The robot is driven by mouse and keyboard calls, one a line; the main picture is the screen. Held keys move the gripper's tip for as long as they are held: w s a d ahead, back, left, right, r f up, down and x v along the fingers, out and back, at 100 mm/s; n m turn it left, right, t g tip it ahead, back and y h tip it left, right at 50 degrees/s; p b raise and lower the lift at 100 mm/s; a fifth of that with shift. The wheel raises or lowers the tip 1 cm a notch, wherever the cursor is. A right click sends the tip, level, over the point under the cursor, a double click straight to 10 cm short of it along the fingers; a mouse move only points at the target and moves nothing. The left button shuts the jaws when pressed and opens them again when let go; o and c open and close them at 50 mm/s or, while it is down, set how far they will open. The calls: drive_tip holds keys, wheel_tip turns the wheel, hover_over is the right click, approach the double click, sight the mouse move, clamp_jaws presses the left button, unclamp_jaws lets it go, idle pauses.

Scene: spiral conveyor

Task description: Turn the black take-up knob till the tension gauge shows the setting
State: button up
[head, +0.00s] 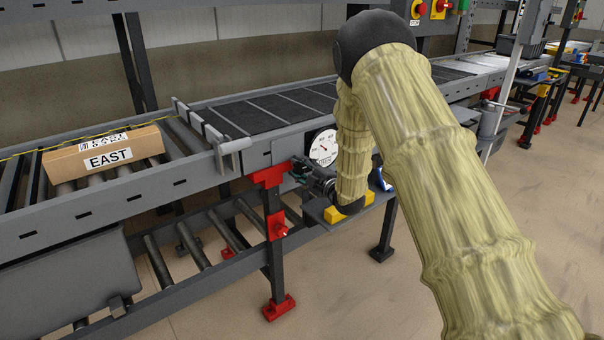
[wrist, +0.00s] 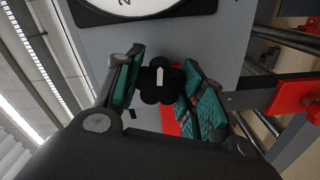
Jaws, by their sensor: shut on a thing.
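The black take-up knob (wrist: 160,84) has a lobed rim and a white pointer mark. In the wrist view it sits between the teal-padded fingers of my gripper (wrist: 162,88), which are shut on it. The mark points toward the top of the picture. The round white tension gauge (head: 324,147) is on the conveyor's side panel, just above my gripper (head: 302,172) in the head view. Its dial is too small to read there. Only the gauge's lower edge (wrist: 124,8) shows in the wrist view. The knob is hidden by my gripper in the head view.
A carton labelled EAST (head: 108,154) lies on the roller conveyor at the left. A red bracket and leg (head: 277,225) stand just left of my gripper. A grey shelf (head: 362,205) with a blue-handled item (head: 385,181) is below and right of it. Floor is open in front.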

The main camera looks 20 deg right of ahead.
drive_tip(key=n+b, duration=0.2)
drive_tip(key=n, duration=0.1)
drive_tip(key=shift+f+n, duration=0.1)
drive_tip(key=shift+n, duration=0.2)
drive_tip(key=shift+n+b, duration=1.3)
drive_tip(key=shift+n, duration=0.5)
drive_tip(key=o, duration=1)
drive_tip(key=v, duration=1.2)
